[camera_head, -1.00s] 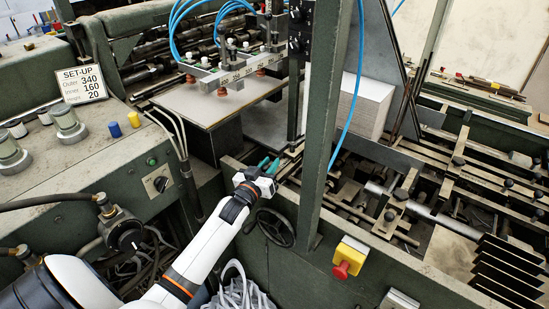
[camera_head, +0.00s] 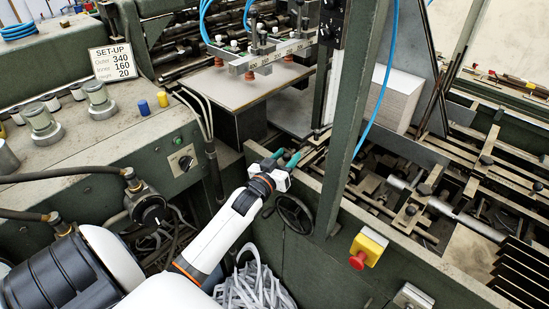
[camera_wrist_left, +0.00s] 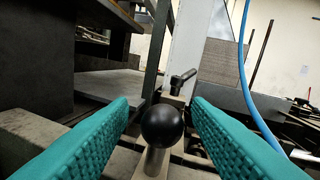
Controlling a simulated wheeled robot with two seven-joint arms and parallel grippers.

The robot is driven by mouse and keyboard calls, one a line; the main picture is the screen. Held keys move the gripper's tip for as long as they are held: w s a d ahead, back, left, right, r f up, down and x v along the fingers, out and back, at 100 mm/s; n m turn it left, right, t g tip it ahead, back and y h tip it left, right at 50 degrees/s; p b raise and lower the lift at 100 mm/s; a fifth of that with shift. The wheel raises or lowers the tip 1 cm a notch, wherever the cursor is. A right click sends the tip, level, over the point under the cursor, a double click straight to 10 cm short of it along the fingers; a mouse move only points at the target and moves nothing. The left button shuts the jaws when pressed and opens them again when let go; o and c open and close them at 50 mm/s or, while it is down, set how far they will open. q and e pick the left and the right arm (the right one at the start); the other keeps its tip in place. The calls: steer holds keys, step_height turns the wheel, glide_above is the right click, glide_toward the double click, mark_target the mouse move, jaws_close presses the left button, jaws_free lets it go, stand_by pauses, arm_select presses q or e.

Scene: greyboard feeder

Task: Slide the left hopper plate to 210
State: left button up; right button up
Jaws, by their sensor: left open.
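My left gripper (camera_head: 284,158), with teal ridged fingers, is at the near edge of the machine by the hopper. In the left wrist view the two fingers (camera_wrist_left: 162,135) are open, one on each side of a black ball knob (camera_wrist_left: 162,126) on a pale metal stem. The knob is between the fingers with gaps on both sides, not gripped. Behind it a pale upright plate (camera_wrist_left: 192,50) stands with a small black clamp lever (camera_wrist_left: 183,80) at its foot. In the head view the gripper hides the knob. I cannot read a scale at the plate.
A green post (camera_head: 358,110) stands just right of my gripper. A stack of greyboard (camera_head: 392,98) sits behind the post. A set-up sign (camera_head: 112,62) reads 340, 160, 20.

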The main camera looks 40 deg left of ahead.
arm_select(q)
steer(key=s+d+b, duration=0.1)
steer(key=s+b, duration=0.1)
steer(key=s, duration=0.8)
steer(key=shift+s, duration=0.1)
